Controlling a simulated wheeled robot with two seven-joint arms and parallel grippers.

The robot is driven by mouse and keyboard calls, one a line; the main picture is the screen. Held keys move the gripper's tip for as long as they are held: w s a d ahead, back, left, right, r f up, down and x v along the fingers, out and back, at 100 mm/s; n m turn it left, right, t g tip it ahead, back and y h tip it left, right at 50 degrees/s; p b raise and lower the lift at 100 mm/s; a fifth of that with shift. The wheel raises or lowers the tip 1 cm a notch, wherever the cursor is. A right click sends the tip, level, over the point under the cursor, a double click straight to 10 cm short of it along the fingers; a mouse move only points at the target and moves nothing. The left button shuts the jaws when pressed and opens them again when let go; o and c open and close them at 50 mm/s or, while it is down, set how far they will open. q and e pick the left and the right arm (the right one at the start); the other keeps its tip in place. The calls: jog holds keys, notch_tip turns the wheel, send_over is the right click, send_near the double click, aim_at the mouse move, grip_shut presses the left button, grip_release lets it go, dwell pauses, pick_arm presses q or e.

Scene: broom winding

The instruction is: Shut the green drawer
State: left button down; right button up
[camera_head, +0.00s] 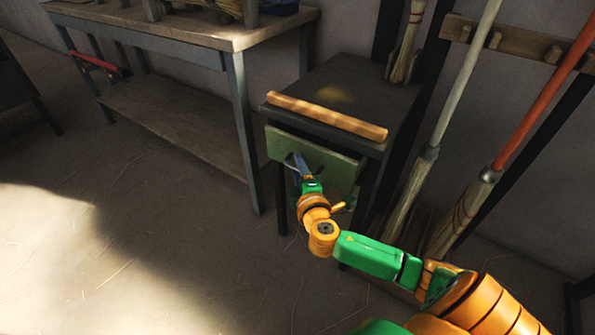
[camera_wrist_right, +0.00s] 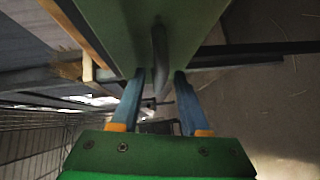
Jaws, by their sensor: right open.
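The green drawer (camera_head: 338,172) is in the small dark cabinet at the right of the head view. Its front panel sits under the cabinet top, and how far it stands out is hard to tell. In the right wrist view the green front (camera_wrist_right: 115,25) fills the top, with a grey bar handle (camera_wrist_right: 159,45) on it. My right gripper (camera_head: 294,160) is at the drawer front. In its wrist view the open fingers (camera_wrist_right: 160,82) point at the front, one on each side of the handle's line, with nothing seen gripped. Contact with the handle is unclear. My left gripper is out of view.
A wooden bar (camera_head: 325,115) lies along the front edge of the cabinet top (camera_head: 350,85). A workbench (camera_head: 190,30) stands to the left. Brooms (camera_head: 425,160) lean against the wall at the right. The floor in front (camera_head: 150,230) is clear.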

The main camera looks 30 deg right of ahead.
grip_shut()
dwell(1.4)
